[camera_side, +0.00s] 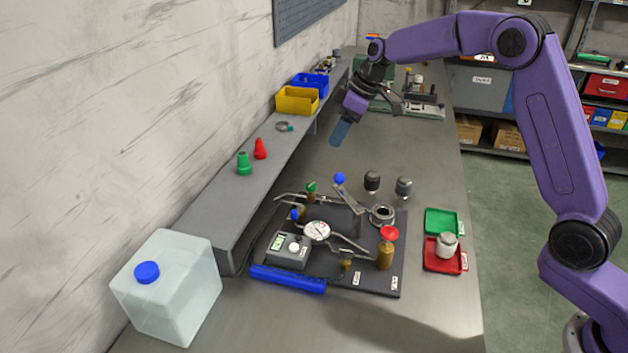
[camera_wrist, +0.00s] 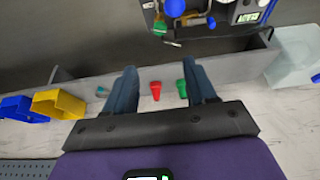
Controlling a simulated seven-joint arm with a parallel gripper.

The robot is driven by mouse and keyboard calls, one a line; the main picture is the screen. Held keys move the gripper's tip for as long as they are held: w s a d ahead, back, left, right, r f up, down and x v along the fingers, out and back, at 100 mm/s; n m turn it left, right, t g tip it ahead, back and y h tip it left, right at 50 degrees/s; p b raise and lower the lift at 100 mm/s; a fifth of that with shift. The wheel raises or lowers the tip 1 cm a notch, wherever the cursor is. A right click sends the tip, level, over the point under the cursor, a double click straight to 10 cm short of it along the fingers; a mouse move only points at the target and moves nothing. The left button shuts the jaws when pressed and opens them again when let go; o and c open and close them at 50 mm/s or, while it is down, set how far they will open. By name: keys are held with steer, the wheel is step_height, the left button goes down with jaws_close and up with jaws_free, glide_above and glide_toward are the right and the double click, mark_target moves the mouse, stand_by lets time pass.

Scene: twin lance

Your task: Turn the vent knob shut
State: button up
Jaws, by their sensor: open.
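A dark board (camera_side: 375,278) on the bench carries a rig of pipes, a round gauge (camera_side: 317,231) and several knobs. A red knob (camera_side: 390,233) tops a brass valve at the front right. A green knob (camera_side: 311,187) and a small blue knob (camera_side: 294,214) sit at the back left. A blue ball (camera_side: 340,178) tips a tilted lever. I cannot tell which knob is the vent knob; the labels are too small to read. My gripper (camera_side: 341,132) is open and empty, high above the bench behind the rig. Its blue fingers (camera_wrist: 158,72) show apart in the wrist view.
A raised shelf runs along the wall, with a green cone (camera_side: 244,163), a red cone (camera_side: 260,149), a yellow bin (camera_side: 297,100) and a blue bin (camera_side: 311,82). A jug (camera_side: 170,290) stands front left. Green (camera_side: 443,222) and red (camera_side: 432,261) trays lie right of the board.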

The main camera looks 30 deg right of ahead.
mark_target(311, 185)
steer(key=x, duration=1.7)
steer(key=c, duration=1)
steer(key=shift+c, duration=0.2)
steer(key=shift+a+r+m, duration=0.1)
steer(key=shift+m, duration=0.2)
steer(key=m+h, duration=0.1)
steer(key=m, duration=0.1)
steer(key=m+t, duration=0.1)
steer(key=m, duration=0.1)
steer(key=shift+s+a+h, duration=0.15)
steer(key=shift+h, duration=0.25)
steer(key=m+h, duration=0.1)
steer(key=m, duration=0.1)
steer(key=m+h, duration=0.1)
steer(key=m, duration=0.2)
steer(key=shift+a+m, duration=0.1)
steer(key=shift+m, duration=0.2)
